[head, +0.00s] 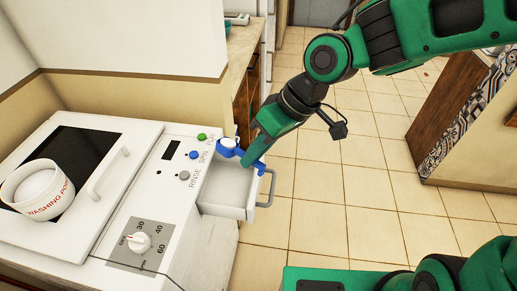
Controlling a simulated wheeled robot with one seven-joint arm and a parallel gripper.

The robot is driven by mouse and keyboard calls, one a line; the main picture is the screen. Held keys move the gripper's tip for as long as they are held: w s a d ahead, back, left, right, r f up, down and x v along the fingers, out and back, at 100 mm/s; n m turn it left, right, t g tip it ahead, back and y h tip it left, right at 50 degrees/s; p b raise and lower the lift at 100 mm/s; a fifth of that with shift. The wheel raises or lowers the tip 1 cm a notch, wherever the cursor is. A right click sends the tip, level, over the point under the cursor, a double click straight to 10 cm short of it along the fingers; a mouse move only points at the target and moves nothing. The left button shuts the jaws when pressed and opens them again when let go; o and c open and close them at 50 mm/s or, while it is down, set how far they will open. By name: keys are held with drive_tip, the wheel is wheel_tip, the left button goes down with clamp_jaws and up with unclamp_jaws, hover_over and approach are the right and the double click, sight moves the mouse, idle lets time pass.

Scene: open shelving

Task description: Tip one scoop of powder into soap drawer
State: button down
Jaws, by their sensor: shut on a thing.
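My gripper (258,150) is above the open soap drawer, near its far end. It is shut on a blue scoop (230,149), whose bowl lies to the left of the fingers, by the edge of the control panel.
The washing machine (160,200) has a dial (139,242), green and blue buttons and a white lid handle (108,172). The drawer's grey handle (268,188) sticks out right. Tiled floor (345,215) is open to the right; a wooden counter (450,115) stands beyond.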

drive_tip(key=shift+g+y, duration=0.7)
drive_tip(key=shift+g, duration=0.1)
drive_tip(key=shift+w+d+f, duration=0.1)
drive_tip(key=shift+w+f, duration=0.05)
drive_tip(key=shift+f, duration=1.25)
drive_tip(key=shift+w+d+f, duration=0.1)
drive_tip(key=shift+f, duration=1.25)
drive_tip(key=shift+f+m, duration=0.2)
drive_tip(key=shift+m, duration=0.1)
drive_tip(key=shift+w+d+f+m+g+y, duration=0.2)
drive_tip(key=shift+f+m+g+y, duration=0.3)
drive_tip(key=shift+g+y, duration=0.65)
drive_tip(key=shift+w+d+f+m+g+y, duration=0.1)
drive_tip(key=shift+w+f+m+g+y, duration=0.25)
drive_tip(key=shift+g+y, duration=0.8)
drive_tip(key=shift+w+d+f+m+g+y, duration=0.15)
drive_tip(key=shift+f+m+g+y, duration=0.4)
drive_tip(key=shift+g+y, duration=0.55)
wheel_tip(320, 180, up, 7)
